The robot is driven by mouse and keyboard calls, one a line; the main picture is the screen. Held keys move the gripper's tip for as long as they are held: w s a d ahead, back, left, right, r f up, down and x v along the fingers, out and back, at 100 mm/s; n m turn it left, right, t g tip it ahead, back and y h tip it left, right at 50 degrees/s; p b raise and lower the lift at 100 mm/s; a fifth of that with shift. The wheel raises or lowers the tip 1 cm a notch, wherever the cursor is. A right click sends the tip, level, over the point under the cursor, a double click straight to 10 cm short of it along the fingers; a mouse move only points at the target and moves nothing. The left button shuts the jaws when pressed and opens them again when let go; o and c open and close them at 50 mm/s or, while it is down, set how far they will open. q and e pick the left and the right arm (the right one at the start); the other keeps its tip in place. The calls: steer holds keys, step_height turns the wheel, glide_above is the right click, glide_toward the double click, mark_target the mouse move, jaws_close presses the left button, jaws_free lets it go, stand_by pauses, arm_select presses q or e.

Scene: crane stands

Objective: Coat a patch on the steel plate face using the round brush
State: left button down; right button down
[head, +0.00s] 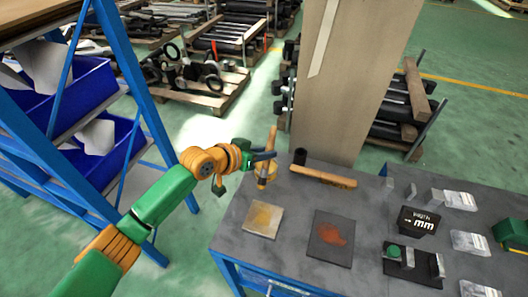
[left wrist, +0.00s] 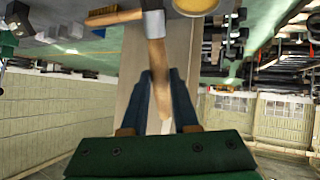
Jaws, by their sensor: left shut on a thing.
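My left gripper (head: 265,157) is shut on the round brush (head: 272,138), whose wooden handle sticks up above the fingers near the table's back left corner. In the left wrist view the brush handle (left wrist: 156,52) runs between the fingers (left wrist: 160,95), with a grey metal ferrule towards the top edge. The bristles are out of view there. Two plates lie flat on the table: a light one (head: 253,217) with a yellowish patch and a dark one (head: 322,252) with an orange-red patch. I cannot tell which is the steel plate. The gripper is behind both, apart from them. My right gripper is not in view.
Metal blocks and a black "mm" block (head: 418,221) occupy the right side. A tall board (head: 345,80) rises behind. A blue rack (head: 150,100) stands left.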

arm_select(q)
steer(key=shift+f, duration=0.1)
steer(key=shift+r, duration=1.5)
